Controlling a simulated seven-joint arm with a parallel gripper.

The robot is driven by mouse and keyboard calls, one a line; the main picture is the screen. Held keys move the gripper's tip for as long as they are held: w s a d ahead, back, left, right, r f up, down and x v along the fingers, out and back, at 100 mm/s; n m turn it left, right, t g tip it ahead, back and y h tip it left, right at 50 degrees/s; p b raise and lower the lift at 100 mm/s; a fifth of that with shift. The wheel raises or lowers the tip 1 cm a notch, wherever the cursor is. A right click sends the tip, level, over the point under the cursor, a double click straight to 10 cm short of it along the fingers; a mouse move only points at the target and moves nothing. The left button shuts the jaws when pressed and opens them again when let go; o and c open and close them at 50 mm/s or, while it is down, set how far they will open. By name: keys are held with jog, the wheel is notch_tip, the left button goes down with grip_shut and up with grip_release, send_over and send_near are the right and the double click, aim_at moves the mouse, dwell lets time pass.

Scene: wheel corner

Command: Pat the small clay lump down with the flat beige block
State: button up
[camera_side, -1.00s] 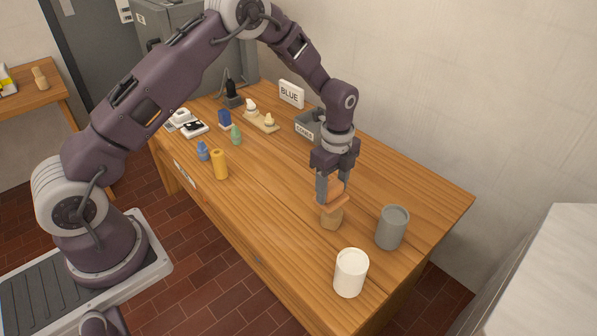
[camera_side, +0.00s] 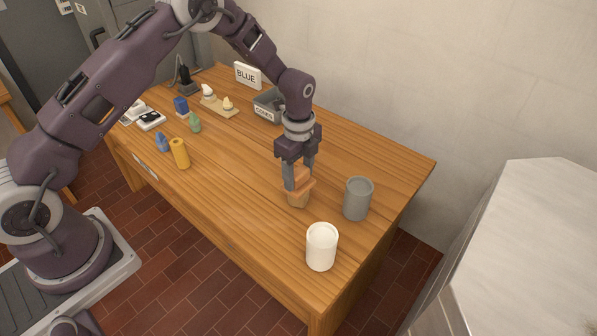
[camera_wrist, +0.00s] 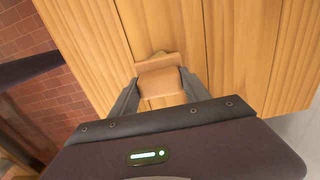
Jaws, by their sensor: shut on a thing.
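My gripper (camera_side: 299,178) is shut on the flat beige block (camera_side: 303,183), an orange-tan piece with a handle between the fingers and a wider plate below. In the wrist view the block (camera_wrist: 160,83) sits between both fingertips. The small clay lump (camera_side: 297,201), tan and rounded, stands on the table directly under the plate. The plate hides its top and appears to touch it, though exact contact is hard to tell. In the wrist view only a small edge of the lump seems to show past the plate.
A grey cup (camera_side: 357,200) stands close to the right of the lump, and a white cup (camera_side: 321,247) stands nearer the front edge. The wooden table's (camera_side: 235,180) middle is clear.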

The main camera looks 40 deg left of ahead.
jog(key=shift+f, duration=0.15)
jog(key=shift+f, duration=0.35)
jog(key=shift+f, duration=0.3)
dwell(1.3)
jog(key=shift+r, duration=1.8)
jog(key=shift+f, duration=1.2)
jog(key=shift+f, duration=0.3)
